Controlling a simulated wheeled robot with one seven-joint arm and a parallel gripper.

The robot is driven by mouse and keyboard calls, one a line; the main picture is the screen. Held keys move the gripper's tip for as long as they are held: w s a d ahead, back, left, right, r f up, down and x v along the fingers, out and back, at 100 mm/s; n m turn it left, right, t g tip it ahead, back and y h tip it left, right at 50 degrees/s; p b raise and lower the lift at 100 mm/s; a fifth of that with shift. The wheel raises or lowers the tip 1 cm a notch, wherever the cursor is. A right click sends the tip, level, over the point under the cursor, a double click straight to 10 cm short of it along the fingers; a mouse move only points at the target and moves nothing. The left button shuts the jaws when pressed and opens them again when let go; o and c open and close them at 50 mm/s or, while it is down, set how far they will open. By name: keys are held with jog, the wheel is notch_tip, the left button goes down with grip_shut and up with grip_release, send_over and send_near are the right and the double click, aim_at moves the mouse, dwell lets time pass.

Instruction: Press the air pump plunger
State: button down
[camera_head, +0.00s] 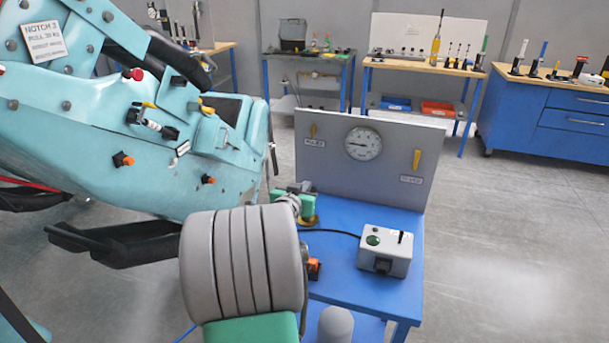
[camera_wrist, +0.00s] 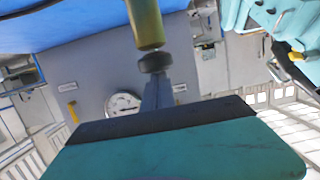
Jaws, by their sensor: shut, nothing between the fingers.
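In the wrist view, which is upside down, the air pump shows as an olive-brass cylinder (camera_wrist: 147,24) with a dark round plunger knob (camera_wrist: 155,62) at its end. My gripper (camera_wrist: 157,82) is shut and empty. Its grey fingertips are lined up with the knob and at or very close to it; I cannot tell whether they touch. In the head view, my green gripper (camera_head: 307,204) is over the blue table, partly behind my grey arm. The brass base of the pump (camera_head: 308,222) shows just below it; the knob is hidden there.
A grey panel with a round gauge (camera_head: 363,144) stands at the back of the blue table (camera_head: 345,212). A grey control box (camera_head: 385,254) with a green button sits to the right. The teal coaster car (camera_head: 120,140) is close on the left. Open floor lies to the right.

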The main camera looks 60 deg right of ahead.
jog(key=s+a+r, duration=0.1)
jog(key=a+r, duration=0.5)
jog(key=a, duration=0.3)
jog(key=shift+s+a+r, duration=0.2)
jog(key=shift+s+a, duration=0.05)
jog(key=shift+a, duration=0.05)
dwell(1.1)
dwell(0.5)
jog(key=w+a+f+n+t+y, duration=0.1)
jog(key=w+a+f+n+y, duration=0.2)
jog(key=w+a, duration=0.35)
jog(key=w+a+f+n+t+y, duration=0.1)
jog(key=w+a+f+n+y, duration=0.2)
jog(key=a, duration=0.7)
jog(key=w+a+f+n+t+y, duration=0.2)
jog(key=w+a+f+y, duration=0.15)
jog(key=a, duration=0.45)
jog(key=s+a+f+n+g+y, duration=0.1)
jog(key=a+n, duration=0.3)
jog(key=a, duration=0.6)
jog(key=s+a+f+n+g+y, duration=0.1)
jog(key=s+a+n+y, duration=0.3)
jog(key=a, duration=0.6)
jog(key=shift+s+a+f+g, duration=0.3)
jog(key=shift+f+g, duration=0.1)
jog(key=shift+g, duration=0.2)
